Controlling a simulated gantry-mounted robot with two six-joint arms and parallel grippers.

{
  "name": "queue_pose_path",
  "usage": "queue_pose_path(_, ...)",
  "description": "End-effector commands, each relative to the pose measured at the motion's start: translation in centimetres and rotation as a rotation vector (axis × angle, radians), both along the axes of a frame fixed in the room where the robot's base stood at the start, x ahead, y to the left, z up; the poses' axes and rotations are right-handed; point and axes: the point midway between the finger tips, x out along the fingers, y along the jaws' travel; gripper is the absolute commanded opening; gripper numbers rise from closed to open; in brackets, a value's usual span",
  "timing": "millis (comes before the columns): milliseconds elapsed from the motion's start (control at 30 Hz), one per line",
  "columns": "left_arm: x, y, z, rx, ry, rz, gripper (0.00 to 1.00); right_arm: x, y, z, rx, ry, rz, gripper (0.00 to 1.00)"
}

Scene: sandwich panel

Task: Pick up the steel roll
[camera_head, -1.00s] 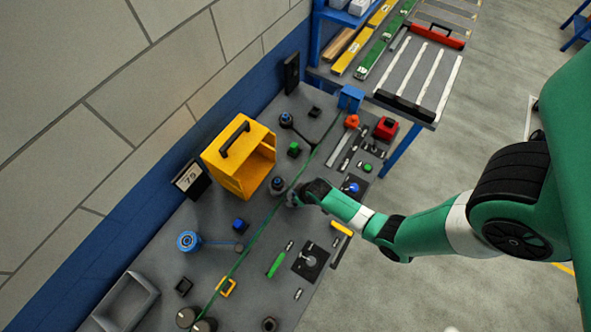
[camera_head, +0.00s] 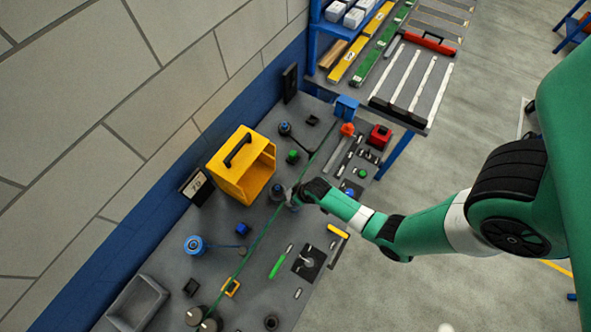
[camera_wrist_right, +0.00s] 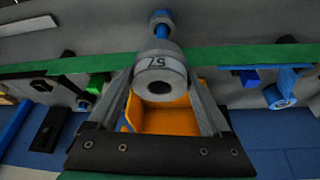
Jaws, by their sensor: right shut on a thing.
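The steel roll is a grey cylinder (camera_wrist_right: 160,66) with a hole in its end and a number label that looks like "57". In the right wrist view it sits between the two fingers of my right gripper (camera_wrist_right: 163,85), which is shut on it. In the head view my right gripper (camera_head: 293,198) is over the workbench beside the green strip, and the roll is mostly hidden at its tip. I cannot tell how far the roll is above the bench. My left gripper is not in view.
A yellow box (camera_head: 243,165) with a black handle stands left of the gripper. A small blue-topped piece (camera_head: 277,189) is close by. The green strip (camera_head: 262,232) runs along the bench. Tools and small parts lie to the right. A blue spool (camera_head: 195,245) stands toward the front left.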

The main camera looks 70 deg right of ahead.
Motion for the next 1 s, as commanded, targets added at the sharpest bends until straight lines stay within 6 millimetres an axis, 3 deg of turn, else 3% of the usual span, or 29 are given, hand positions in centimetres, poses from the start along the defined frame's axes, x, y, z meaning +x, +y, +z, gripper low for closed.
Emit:
queue_pose_path(33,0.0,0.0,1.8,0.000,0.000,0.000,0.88,0.1,0.0,1.8,-0.001,-0.002,0.000,0.04)
queue_pose_path(333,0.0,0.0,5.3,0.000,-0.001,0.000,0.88,-0.2,0.1,5.4,-0.002,-0.004,0.000,0.04)
queue_pose_path(567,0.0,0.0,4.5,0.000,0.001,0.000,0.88,-5.3,2.7,4.7,-0.001,0.000,0.002,0.04)
queue_pose_path(800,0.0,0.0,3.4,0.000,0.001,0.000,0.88,-11.8,6.0,4.5,0.000,0.003,0.003,0.04)
queue_pose_path(1000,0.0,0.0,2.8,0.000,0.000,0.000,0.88,-15.1,7.7,4.6,0.001,0.001,0.002,0.04)
